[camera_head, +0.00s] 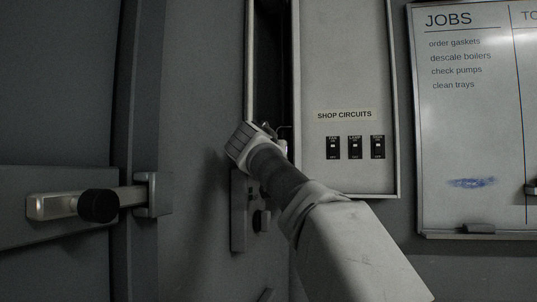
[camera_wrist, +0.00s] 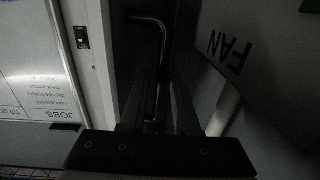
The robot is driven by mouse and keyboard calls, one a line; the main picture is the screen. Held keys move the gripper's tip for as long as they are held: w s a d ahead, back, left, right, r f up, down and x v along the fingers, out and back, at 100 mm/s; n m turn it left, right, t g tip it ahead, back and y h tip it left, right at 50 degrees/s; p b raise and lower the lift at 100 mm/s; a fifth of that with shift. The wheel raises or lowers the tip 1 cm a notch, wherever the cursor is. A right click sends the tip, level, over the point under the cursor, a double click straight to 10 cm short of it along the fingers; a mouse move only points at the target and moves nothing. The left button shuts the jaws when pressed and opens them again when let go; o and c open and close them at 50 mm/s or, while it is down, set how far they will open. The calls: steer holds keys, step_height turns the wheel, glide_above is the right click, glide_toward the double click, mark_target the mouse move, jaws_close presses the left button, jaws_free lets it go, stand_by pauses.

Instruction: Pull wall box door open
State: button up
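A pale wall panel marked SHOP CIRCUITS (camera_head: 344,80) carries several small black switches. To its left is a tall dark recess (camera_head: 270,60) with a pale upright edge (camera_head: 249,60). I cannot tell which part is the wall box door. My gripper (camera_head: 270,130) is at the bottom of this recess, mostly hidden by my wrist. In the wrist view a thin bent metal rod (camera_wrist: 163,45), like a handle, runs down between my dark fingers (camera_wrist: 158,110). They are close around it, but a firm grip is not clear.
A whiteboard headed JOBS (camera_head: 460,120) hangs at right. A large grey door with a latch (camera_head: 100,204) is at left. A small plate with a knob (camera_head: 240,210) is below my gripper. A pale panel marked FAN (camera_wrist: 240,45) slants close at right in the wrist view.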

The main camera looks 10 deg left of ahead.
steer(key=s+b, duration=0.3)
steer(key=s, duration=1.3)
steer(key=shift+s+b, duration=0.35)
steer(key=shift+b, duration=0.05)
steer(key=shift+f, duration=0.1)
steer(key=s+d+f+n+g+h, duration=0.1)
steer(key=s+d+f+g, duration=0.15)
steer(key=d+f, duration=0.75)
steer(key=s+d+f+g+h, duration=0.1)
steer(key=d+f+g, duration=0.3)
steer(key=d+f, duration=0.6)
steer(key=s+d+f+g+y, duration=0.1)
steer(key=s+d+f+g, duration=0.25)
steer(key=s+f, duration=0.7)
steer(key=s+d+f+g+y, duration=0.15)
steer(key=s+d+f, duration=0.5)
steer(key=f, duration=0.75)
step_height(320, 180, up, 25)
steer(key=s+a+p, duration=0.1)
steer(key=s+p, duration=0.1)
steer(key=p, duration=2.4)
steer(key=shift+a+m+g, duration=0.4)
steer(key=shift+g, duration=0.05)
